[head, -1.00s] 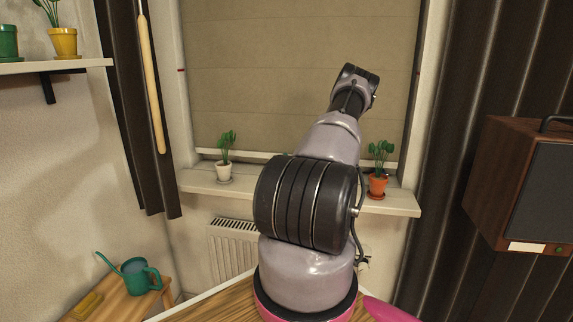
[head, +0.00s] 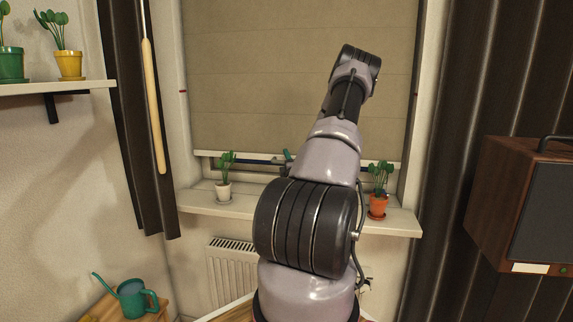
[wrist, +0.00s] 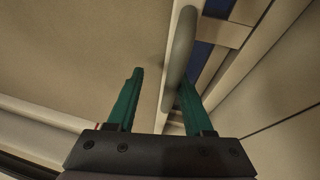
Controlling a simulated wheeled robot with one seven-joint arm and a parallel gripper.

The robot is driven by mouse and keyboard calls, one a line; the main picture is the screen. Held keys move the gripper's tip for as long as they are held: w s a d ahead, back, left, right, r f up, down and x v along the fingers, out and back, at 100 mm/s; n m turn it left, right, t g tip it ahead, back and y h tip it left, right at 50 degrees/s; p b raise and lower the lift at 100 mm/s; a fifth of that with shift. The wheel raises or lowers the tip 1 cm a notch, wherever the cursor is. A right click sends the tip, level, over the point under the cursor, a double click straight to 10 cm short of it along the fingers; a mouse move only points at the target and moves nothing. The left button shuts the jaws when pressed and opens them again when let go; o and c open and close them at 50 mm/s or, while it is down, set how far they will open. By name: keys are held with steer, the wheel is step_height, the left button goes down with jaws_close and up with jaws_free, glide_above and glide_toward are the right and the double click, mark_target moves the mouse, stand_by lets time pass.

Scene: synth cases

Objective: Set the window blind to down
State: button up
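The beige window blind (head: 270,80) covers most of the window. Its pale bottom bar (head: 228,154) hangs a little above the sill, and a dark blue strip of window shows below it. My gripper is mostly hidden behind my arm in the head view; a small teal part of it shows by the bar. In the wrist view my gripper (wrist: 160,72) has its two green fingers apart. The bottom bar and a rounded grey handle (wrist: 182,45) run between them, close to the right finger. I cannot tell whether the fingers touch them.
Potted plants in a white pot (head: 223,191) and an orange pot (head: 378,206) stand on the window sill (head: 290,213), either side of my arm. Dark curtains (head: 135,120) hang at both sides. A wooden rod (head: 153,110) hangs at left. A brown box (head: 510,200) is at right.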

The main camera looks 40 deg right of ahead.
steer(key=v, duration=1.2)
steer(key=shift+s, duration=0.2)
stand_by(0.8)
steer(key=shift+w+a, duration=0.1)
steer(key=shift+a, duration=0.05)
